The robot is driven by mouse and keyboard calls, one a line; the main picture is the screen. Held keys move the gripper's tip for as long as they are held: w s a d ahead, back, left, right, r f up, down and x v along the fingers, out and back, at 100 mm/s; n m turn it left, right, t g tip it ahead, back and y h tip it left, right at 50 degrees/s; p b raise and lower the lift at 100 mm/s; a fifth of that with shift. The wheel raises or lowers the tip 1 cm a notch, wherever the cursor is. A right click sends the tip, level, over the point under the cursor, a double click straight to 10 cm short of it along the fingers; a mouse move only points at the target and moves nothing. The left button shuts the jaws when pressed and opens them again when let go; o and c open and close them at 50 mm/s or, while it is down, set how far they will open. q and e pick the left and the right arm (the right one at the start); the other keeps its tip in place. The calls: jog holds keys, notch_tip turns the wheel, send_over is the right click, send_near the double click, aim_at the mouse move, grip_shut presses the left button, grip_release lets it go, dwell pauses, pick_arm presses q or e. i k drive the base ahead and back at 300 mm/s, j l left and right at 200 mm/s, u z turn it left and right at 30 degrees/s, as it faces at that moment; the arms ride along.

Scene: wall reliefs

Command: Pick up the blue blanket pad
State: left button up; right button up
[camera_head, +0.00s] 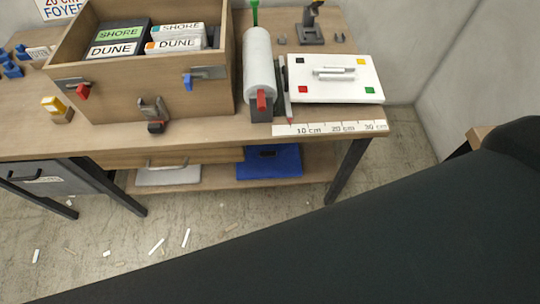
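A flat blue pad (284,163) lies on the lower wooden shelf under the workbench, right of the middle of the shelf. A small dark shape (266,154) shows on its upper part; I cannot tell what it is. The bench top hides part of the space above and behind the pad. Neither of my grippers is in view, and nothing is seen touching the pad.
The workbench (200,134) carries an open wooden box (150,85) with labelled packs, a white roll (259,65) and a white board (335,92). A pale tray (168,176) lies left of the pad. A dark bench leg (347,170) stands to the right. Scraps litter the floor.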

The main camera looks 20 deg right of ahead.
aim_at(278, 160)
jog(key=k+j, duration=0.15)
jog(key=k, duration=0.5)
jog(key=z, duration=1.55)
